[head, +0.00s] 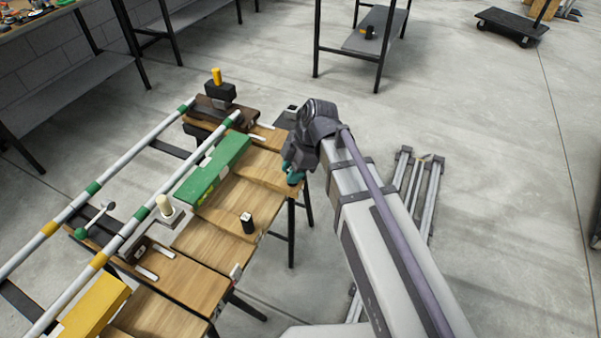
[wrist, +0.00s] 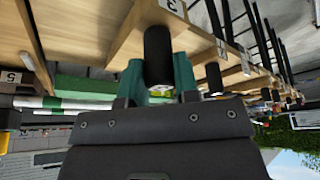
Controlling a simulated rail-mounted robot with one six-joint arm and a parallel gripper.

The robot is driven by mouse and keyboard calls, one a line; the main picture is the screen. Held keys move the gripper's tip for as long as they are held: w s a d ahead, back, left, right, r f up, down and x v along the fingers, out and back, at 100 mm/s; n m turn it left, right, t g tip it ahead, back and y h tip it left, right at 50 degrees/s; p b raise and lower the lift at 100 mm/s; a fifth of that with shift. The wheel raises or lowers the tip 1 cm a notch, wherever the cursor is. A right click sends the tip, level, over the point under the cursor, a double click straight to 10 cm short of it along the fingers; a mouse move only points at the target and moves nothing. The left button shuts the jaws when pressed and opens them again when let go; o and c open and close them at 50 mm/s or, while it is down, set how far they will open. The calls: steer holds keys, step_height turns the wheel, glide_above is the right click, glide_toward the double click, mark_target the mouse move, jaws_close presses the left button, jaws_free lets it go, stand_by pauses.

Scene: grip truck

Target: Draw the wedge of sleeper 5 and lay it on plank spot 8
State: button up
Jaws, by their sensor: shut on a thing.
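My gripper (head: 292,172) is at the right edge of the plank bench in the head view, its teal fingers pointing down and left. The wooden planks (head: 213,240) lie side by side. I cannot make out spot 8.
A black post (head: 247,222) stands on the planks. A long green block (head: 213,168) and a yellow block (head: 93,308) lie beside the pale rails (head: 150,210). A dark clamp-like block (head: 217,92) stands at the far end.

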mark_target(272, 181)
steer(key=shift+w+a+f, duration=0.1)
steer(key=shift+w+a, duration=0.2)
steer(key=shift+a, duration=0.3)
steer(key=shift+w+a+f, duration=0.1)
steer(key=shift+w+a, duration=0.2)
steer(key=shift+a, duration=0.3)
steer(key=shift+w+a+f, duration=0.1)
steer(key=shift+w+a, duration=0.2)
steer(key=shift+a, duration=0.3)
steer(key=o, duration=1)
steer(key=shift+o, duration=0.2)
steer(key=shift+r, duration=0.15)
steer(key=p+v, duration=0.9)
steer(key=v, duration=0.1)
steer(key=shift+d+r+p, duration=0.15)
steer(key=shift+r+p, duration=0.1)
steer(key=shift+p, duration=0.05)
